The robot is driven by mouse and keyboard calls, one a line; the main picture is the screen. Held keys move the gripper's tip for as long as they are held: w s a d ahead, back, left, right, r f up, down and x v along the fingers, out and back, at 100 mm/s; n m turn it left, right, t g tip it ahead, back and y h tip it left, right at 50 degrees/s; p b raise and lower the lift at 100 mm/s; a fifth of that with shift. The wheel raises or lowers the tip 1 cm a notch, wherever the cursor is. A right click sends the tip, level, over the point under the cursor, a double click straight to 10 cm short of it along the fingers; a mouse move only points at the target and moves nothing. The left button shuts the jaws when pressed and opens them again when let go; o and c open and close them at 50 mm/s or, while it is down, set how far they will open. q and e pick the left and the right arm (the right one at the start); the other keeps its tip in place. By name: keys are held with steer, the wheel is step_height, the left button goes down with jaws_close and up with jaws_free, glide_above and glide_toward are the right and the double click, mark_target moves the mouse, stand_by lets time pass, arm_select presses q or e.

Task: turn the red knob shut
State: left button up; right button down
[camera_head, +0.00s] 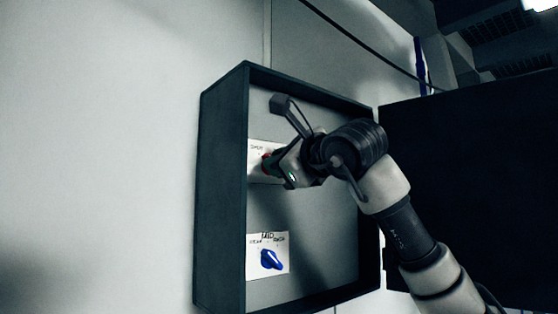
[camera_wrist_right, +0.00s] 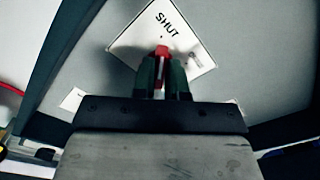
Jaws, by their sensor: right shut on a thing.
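The red knob (camera_wrist_right: 162,51) sits on a white label plate (camera_wrist_right: 150,28) on the back panel of a wall box. In the right wrist view its top shows between the fingers of my right gripper (camera_wrist_right: 161,76), which is shut on it. The word SHUT is readable just above the knob there, and the plate looks turned in that view. In the head view only a bit of the red knob (camera_head: 266,162) shows beside my right gripper (camera_head: 274,166). The word OPEN is on the plate's upper left; my gripper hides the right part. My left gripper is out of view.
The dark box (camera_head: 222,190) has raised side walls around the panel. A blue knob (camera_head: 271,259) on another white plate is below. The box's dark door (camera_head: 470,170) stands open at the right, behind my right arm. The wall at the left is bare.

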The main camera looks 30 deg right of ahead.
steer(key=shift+n, duration=0.4)
steer(key=c, duration=1.2)
jaws_free()
steer(key=shift+o, duration=0.2)
steer(key=shift+s, duration=0.1)
steer(key=s+b, duration=0.4)
steer(key=s, duration=0.6)
steer(key=shift+s+d, duration=0.35)
steer(key=shift+d, duration=0.05)
